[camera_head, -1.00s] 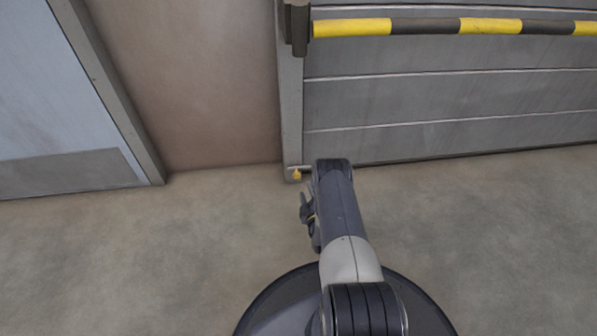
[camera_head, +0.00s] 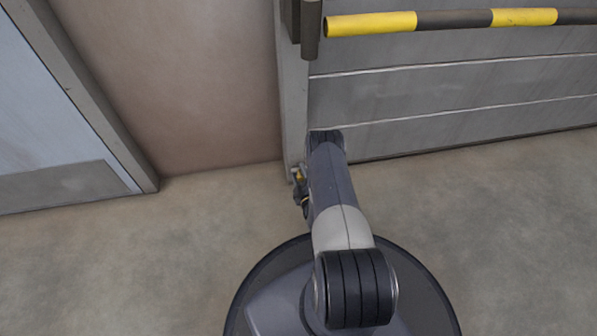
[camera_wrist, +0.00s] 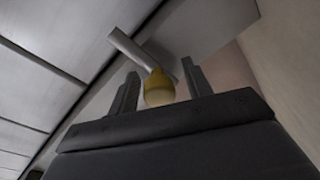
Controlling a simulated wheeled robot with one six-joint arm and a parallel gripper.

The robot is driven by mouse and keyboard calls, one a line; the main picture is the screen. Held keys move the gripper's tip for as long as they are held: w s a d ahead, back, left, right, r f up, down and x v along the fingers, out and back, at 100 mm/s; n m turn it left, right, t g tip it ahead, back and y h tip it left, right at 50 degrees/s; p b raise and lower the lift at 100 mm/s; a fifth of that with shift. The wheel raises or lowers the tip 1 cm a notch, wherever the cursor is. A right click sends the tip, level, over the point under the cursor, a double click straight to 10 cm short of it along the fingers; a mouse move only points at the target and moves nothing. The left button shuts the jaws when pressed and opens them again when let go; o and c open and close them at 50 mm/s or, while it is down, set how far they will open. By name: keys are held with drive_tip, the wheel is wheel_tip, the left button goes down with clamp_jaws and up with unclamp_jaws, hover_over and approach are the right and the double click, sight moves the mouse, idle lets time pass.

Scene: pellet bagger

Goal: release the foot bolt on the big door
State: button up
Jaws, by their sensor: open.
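The foot bolt's yellow knob (camera_wrist: 159,90) shows in the wrist view between the two fingers of my open gripper (camera_wrist: 160,90). A grey metal bar (camera_wrist: 138,50) of the bolt runs up and left from the knob. I cannot tell whether the fingers touch the knob. In the head view the knob (camera_head: 299,175) is a small yellow spot at the door's lower left corner, and my gripper (camera_head: 300,188) is right at it, partly hidden by my arm. The big grey door (camera_head: 430,100) is shut, with horizontal panel seams.
A yellow and black striped bar (camera_head: 450,20) crosses the door higher up. A brown wall (camera_head: 180,90) stands left of the door frame, then a pale blue door (camera_head: 40,120). The concrete floor (camera_head: 130,260) is clear around my base.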

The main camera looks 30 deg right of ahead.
drive_tip(key=shift+c, duration=0.2)
clamp_jaws()
idle(0.4)
